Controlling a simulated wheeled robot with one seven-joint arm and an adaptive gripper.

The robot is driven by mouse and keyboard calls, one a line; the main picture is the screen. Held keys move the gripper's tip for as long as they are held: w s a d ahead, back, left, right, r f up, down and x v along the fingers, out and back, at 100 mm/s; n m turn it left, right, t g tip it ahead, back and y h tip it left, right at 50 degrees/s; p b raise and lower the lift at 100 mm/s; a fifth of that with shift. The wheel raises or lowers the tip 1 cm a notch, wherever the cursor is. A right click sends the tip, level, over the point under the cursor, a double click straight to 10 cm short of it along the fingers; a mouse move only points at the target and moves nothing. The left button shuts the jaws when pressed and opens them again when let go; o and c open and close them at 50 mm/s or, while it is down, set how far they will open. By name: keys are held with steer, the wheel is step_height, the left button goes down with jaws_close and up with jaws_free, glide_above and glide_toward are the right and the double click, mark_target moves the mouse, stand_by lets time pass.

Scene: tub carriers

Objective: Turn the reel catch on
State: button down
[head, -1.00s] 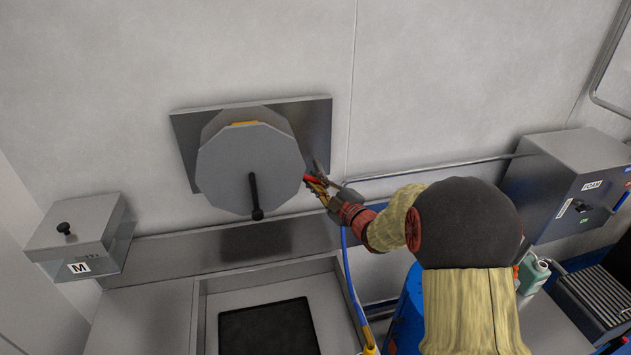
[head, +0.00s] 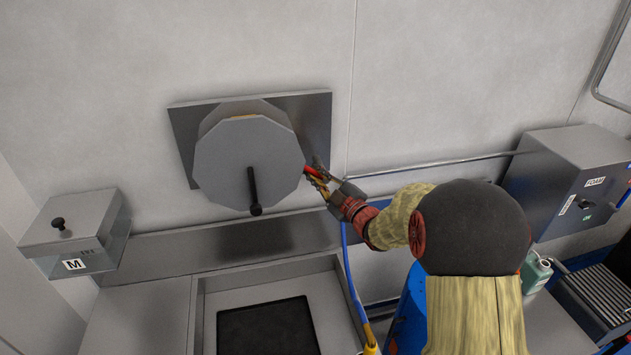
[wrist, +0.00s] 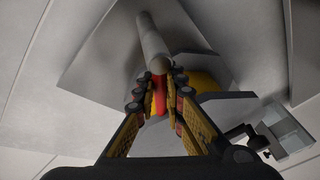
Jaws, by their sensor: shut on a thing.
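The reel (head: 248,165) is a grey many-sided disc on a wall plate (head: 318,120), with a black crank handle (head: 253,190) hanging down from its face. The reel catch (head: 311,171) is a small red piece at the reel's right side. My gripper (head: 318,177) has reached it from the right, and its fingers are shut on the red catch. In the wrist view the red catch (wrist: 159,95) shows between the two fingers, below the end of a pale rod (wrist: 152,45). The fingers partly cover the catch.
A blue hose (head: 349,265) hangs below my gripper. A metal rail (head: 440,165) runs along the wall to the FOAM box (head: 580,175). A lidded box marked M (head: 65,240) is at left. A basin (head: 205,310) with a black mat (head: 268,328) lies below the reel.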

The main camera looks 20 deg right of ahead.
steer(key=m+t+b, duration=0.1)
steer(key=m+b, duration=0.2)
steer(key=d+m+b, duration=0.1)
steer(key=m+b, duration=0.1)
steer(key=b, duration=0.2)
steer(key=shift+s+d+r+m+t+h, duration=0.15)
steer(key=shift+m+t+h, duration=0.25)
steer(key=m+b, duration=0.2)
steer(key=d+m+t+h+b, duration=0.1)
steer(key=m+h+b, duration=0.1)
steer(key=m+b, duration=0.1)
steer(key=shift+s+d+r+m+b, duration=0.1)
steer(key=shift+d+r+m+b, duration=0.05)
steer(key=shift+r+m+b, duration=0.2)
steer(key=shift+d+r+m+h, duration=0.1)
steer(key=shift+m+h, duration=0.15)
steer(key=shift+h, duration=0.05)
steer(key=c, duration=1.8)
jaws_free()
steer(key=shift+c, duration=0.2)
steer(key=v, duration=1.2)
